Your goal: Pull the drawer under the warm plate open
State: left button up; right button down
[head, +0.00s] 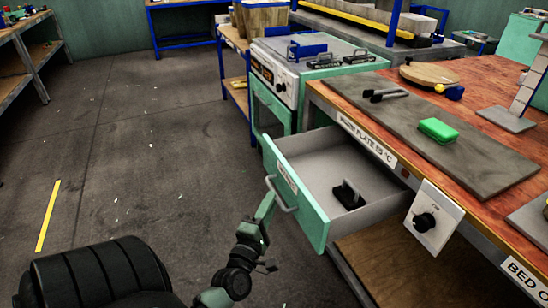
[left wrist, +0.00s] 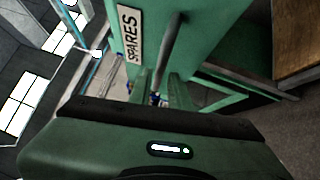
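The drawer (head: 318,212) under the warm plate (head: 425,128) stands well out of the bench, with a green front and a grey inside. A small black-handled object (head: 348,195) lies in it. The grey bar handle (head: 281,196) is on the front, by a label that reads SPARES in the left wrist view. My left gripper (head: 268,204) is at this handle. In the left wrist view its fingers (left wrist: 160,88) lie on both sides of the handle (left wrist: 170,45) and look shut on it; exact contact is hard to see. My right gripper is not in view.
A green sponge-like block (head: 438,130) lies on the plate. A wooden shelf (head: 385,260) is below. Floor left is clear.

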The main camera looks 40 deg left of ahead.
pick_arm(q)
jog(key=v, duration=0.4)
dwell(0.5)
jog(key=shift+s+d+f, duration=0.1)
